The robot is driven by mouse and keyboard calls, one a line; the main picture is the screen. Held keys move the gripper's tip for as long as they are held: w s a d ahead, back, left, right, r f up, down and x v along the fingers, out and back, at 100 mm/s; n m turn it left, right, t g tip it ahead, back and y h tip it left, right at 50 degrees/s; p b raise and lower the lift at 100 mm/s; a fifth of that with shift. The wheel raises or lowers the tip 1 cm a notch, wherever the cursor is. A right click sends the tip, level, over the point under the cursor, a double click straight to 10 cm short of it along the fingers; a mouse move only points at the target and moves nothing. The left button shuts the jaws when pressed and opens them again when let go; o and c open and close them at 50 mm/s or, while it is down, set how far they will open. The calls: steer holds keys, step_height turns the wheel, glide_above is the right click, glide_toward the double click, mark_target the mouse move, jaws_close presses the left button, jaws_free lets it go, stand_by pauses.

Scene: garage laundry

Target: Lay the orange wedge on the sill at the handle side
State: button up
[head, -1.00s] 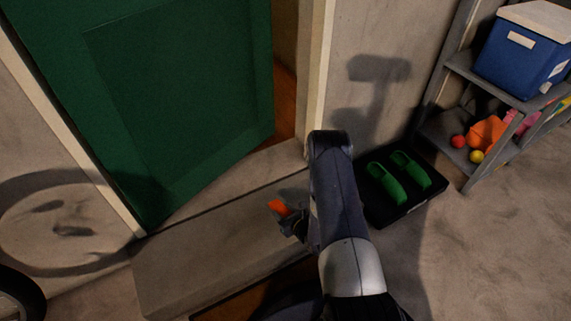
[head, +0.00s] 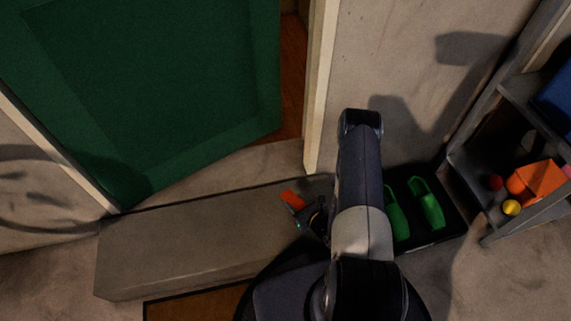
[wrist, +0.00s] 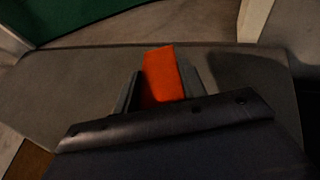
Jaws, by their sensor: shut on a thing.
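The orange wedge (head: 292,198) is held in my gripper (head: 299,208), which is shut on it. In the wrist view the wedge (wrist: 163,75) stands out between the two fingers of my gripper (wrist: 160,88). They are above the grey concrete step (head: 190,245), near its right end. The sill (head: 225,177) is the pale strip behind the step, at the foot of the green door (head: 150,90). The door stands partly open, with a gap at its right edge. No handle shows.
A black tray (head: 443,238) with green clogs (head: 427,203) lies right of the step, partly behind my arm. A grey shelf (head: 520,95) with balls and an orange object (head: 534,182) stands at the right. A brown mat (head: 190,304) lies before the step. The step's left part is clear.

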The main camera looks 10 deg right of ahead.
steer(key=b, duration=0.6)
glide_above(284, 172)
steer(key=shift+s+a+f, duration=0.1)
steer(key=shift+s, duration=0.15)
steer(key=shift+f, duration=0.6)
step_height(284, 172, down, 6)
steer(key=b, duration=0.3)
steer(key=shift+r, duration=0.15)
steer(key=shift+w+b, duration=0.15)
steer(key=shift+b, duration=0.15)
steer(key=o, duration=1)
steer(key=shift+c, duration=0.2)
